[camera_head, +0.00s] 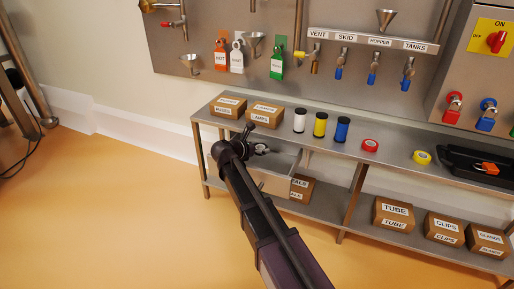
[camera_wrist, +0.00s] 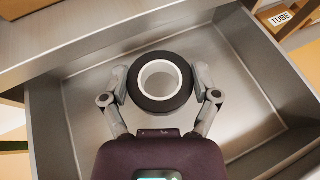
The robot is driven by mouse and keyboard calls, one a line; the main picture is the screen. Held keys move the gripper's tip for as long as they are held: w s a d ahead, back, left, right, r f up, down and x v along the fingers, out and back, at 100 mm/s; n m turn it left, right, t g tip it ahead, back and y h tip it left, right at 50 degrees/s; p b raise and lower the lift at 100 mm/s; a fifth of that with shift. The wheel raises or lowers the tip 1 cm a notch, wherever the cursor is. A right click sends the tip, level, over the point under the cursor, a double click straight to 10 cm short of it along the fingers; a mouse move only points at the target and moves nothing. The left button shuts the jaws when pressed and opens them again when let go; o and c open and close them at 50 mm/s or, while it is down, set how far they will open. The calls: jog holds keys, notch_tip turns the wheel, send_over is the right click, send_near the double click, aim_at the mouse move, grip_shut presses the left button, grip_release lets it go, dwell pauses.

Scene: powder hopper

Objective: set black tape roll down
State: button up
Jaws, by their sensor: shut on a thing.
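The black tape roll (camera_wrist: 160,105) is a thick black ring with a white core, seen in the wrist view. My gripper (camera_wrist: 160,90) is shut on it, with one finger against each side. The roll is over the open drawer (camera_wrist: 246,85), inside its outline; I cannot tell whether it touches the drawer floor. In the head view, my gripper (camera_head: 262,149) is at the open drawer (camera_head: 285,180) under the bench, and the arm hides part of the drawer. The roll is hard to make out there.
The bench (camera_head: 315,143) carries a red tape roll (camera_head: 370,145), a yellow tape roll (camera_head: 422,157), several bottles and two boxes. Boxes such as TUBE (camera_head: 394,212) sit on the lower shelf. The visible drawer floor is otherwise empty.

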jog(key=shift+f+b, duration=0.3)
jog(key=shift+f, duration=0.1)
jog(key=o, duration=0.9)
jog(key=shift+c, duration=0.2)
jog(key=shift+r, duration=0.15)
jog(key=shift+r+p, duration=0.6)
jog(key=shift+p, duration=0.1)
jog(key=shift+p+v, duration=2.2)
jog(key=shift+v, duration=3.8)
